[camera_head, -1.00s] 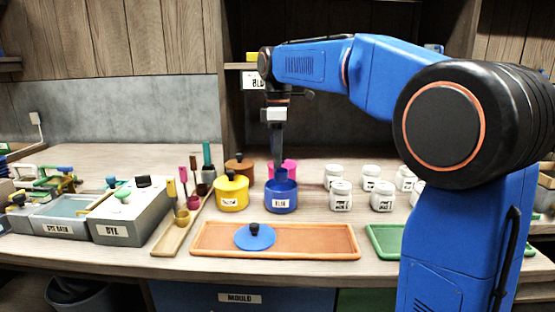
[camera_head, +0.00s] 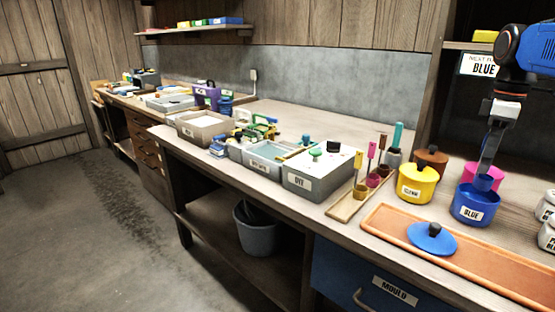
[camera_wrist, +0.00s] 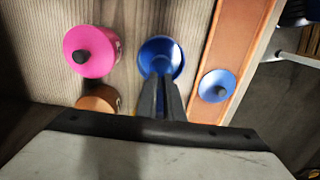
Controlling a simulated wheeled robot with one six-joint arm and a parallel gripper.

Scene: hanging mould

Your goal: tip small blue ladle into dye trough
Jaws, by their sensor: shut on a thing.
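The blue pot (camera_head: 468,211), labelled BLUE, stands open on the bench at the right. My gripper (camera_head: 487,165) points down over it, shut on the small blue ladle (camera_head: 484,183), whose blue top shows at the pot's mouth. The ladle's lower part is hidden in the pot. In the wrist view my gripper's dark fingers (camera_wrist: 160,98) reach to the blue pot (camera_wrist: 161,42); the ladle is hard to tell apart there. A grey box labelled DYE (camera_head: 318,180) has green and black knobs on top. Left of it is an open grey trough labelled DYE BATH (camera_head: 262,160).
A blue lid (camera_head: 432,240) lies on the long orange tray (camera_head: 385,218). Yellow (camera_head: 417,186), brown (camera_head: 432,158) and pink pots stand close by. A wooden rack (camera_head: 345,205) of coloured ladles lies between pots and DYE box. A sign (camera_head: 484,66) reads BLUE.

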